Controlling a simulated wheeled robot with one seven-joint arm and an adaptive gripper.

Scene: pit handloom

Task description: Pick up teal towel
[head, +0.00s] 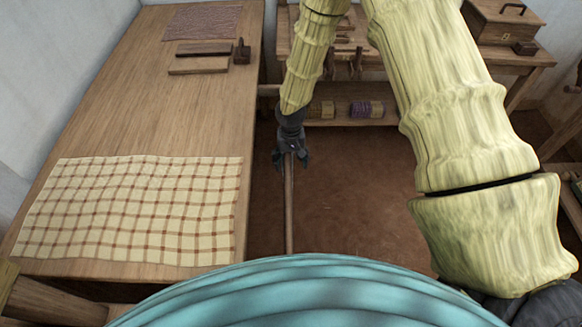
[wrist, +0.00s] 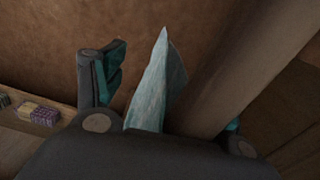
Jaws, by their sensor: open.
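A pale teal cloth, which looks like the teal towel (wrist: 152,95), rises to a point between the fingers in the wrist view. It is beside a round wooden bar (wrist: 243,70), and its lower part is hidden by my gripper's body. My gripper (wrist: 168,95) is open, with one finger left of the cloth and the other mostly hidden behind the bar. In the head view my gripper (head: 290,160) is at the far end of the bar (head: 289,205), and I cannot make out the towel there.
A wooden table (head: 130,115) at left carries a checked cloth (head: 130,210), a patterned mat (head: 203,22) and wooden blocks (head: 198,66). At the back, a bench holds a wooden box (head: 500,22), with yarn bundles (head: 365,109) on its lower shelf. Brown floor (head: 350,205) is open right of the bar.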

